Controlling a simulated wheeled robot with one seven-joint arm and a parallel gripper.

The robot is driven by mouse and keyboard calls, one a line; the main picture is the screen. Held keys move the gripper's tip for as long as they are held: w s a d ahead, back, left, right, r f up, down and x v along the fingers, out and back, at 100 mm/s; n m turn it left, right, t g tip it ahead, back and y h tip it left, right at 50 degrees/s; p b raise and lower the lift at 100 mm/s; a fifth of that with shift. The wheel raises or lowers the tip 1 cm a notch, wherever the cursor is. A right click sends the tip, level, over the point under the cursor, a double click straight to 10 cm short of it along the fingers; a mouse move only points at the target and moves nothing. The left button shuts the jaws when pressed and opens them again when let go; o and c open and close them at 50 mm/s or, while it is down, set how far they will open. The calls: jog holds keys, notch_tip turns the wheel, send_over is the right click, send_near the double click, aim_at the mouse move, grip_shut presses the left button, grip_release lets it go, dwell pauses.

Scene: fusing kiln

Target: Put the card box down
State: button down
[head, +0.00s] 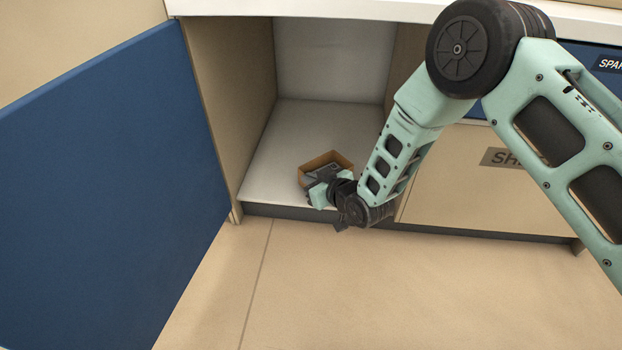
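The card box (313,165) is a small open-topped brown box with something dark grey inside. It shows in the head view at the front right of the open cabinet's white floor (275,160). My gripper (322,184) is at the near side of the box, at the cabinet's front edge. My wrist and gripper hide the box's near side and its underside. I cannot tell whether the fingers are closed on the box's wall, or whether the box rests on the cabinet floor or is held just above it.
A blue cabinet door (110,170) stands wide open on the left. The cabinet's side wall (232,90) bounds the opening on the left, and a panel (405,60) bounds it on the right. A white countertop (330,8) is above. The cabinet floor behind and left of the box is clear.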

jog(key=shift+f, duration=0.45)
jog(key=c, duration=1.6)
grip_release()
jog(key=shift+o, duration=0.2)
jog(key=shift+s+d+r, duration=0.25)
jog(key=shift+d, duration=0.05)
jog(key=p+v, duration=0.9)
jog(key=v, duration=0.7)
jog(key=shift+s+d, duration=0.15)
jog(key=shift+s, duration=0.1)
